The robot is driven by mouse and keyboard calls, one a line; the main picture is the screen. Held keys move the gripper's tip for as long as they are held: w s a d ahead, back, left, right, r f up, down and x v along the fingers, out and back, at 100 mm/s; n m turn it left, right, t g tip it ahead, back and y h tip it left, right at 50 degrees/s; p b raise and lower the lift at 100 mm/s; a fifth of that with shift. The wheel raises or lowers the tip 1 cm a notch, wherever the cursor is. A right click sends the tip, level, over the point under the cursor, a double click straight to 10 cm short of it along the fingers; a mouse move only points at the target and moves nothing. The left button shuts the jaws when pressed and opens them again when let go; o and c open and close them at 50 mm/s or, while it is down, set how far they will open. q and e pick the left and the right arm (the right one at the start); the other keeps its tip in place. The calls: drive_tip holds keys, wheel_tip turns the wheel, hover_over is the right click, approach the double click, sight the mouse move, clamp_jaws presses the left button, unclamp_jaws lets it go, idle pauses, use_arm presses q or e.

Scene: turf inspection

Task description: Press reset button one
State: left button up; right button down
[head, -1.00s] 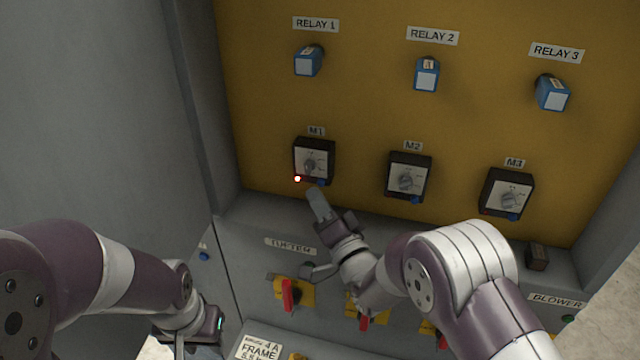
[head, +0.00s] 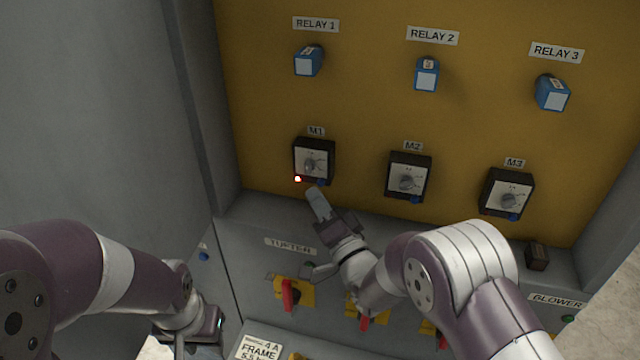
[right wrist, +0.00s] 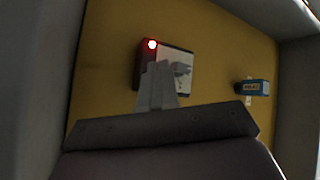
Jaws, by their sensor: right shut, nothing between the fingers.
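The M1 unit (head: 313,158) is a black box with a pale dial face on the yellow panel. A red light (head: 297,179) glows at its lower left corner, and a small blue button (head: 321,182) sits at its lower right. My right gripper (head: 317,200) is shut and empty, its tip just below the blue button. I cannot tell whether it touches. In the right wrist view the fingers (right wrist: 157,85) overlap the M1 unit (right wrist: 178,68), the red light (right wrist: 152,44) shows above them, and the button is hidden. My left gripper (head: 212,325) is low at left; its jaws are unclear.
The M2 (head: 408,177) and M3 (head: 507,193) units stand to the right, with blue relays (head: 308,61) above. Below, the grey front has red handles (head: 289,295) near my right arm. A grey cabinet wall (head: 110,120) bounds the left side.

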drive_tip(key=shift+w+d+b, duration=0.1)
drive_tip(key=shift+w+b, duration=0.15)
drive_tip(key=shift+b, duration=0.1)
drive_tip(key=shift+w, duration=0.15)
drive_tip(key=shift+w+d+b, duration=0.2)
drive_tip(key=shift+w+b, duration=0.1)
drive_tip(key=shift+w, duration=0.1)
idle(0.8)
idle(0.3)
drive_tip(key=shift+s+a, duration=0.25)
drive_tip(key=shift+s, duration=0.55)
drive_tip(key=s, duration=0.1)
drive_tip(key=s+a, duration=0.1)
drive_tip(key=s, duration=0.2)
drive_tip(key=shift+s+a, duration=0.3)
drive_tip(key=shift+s, duration=0.1)
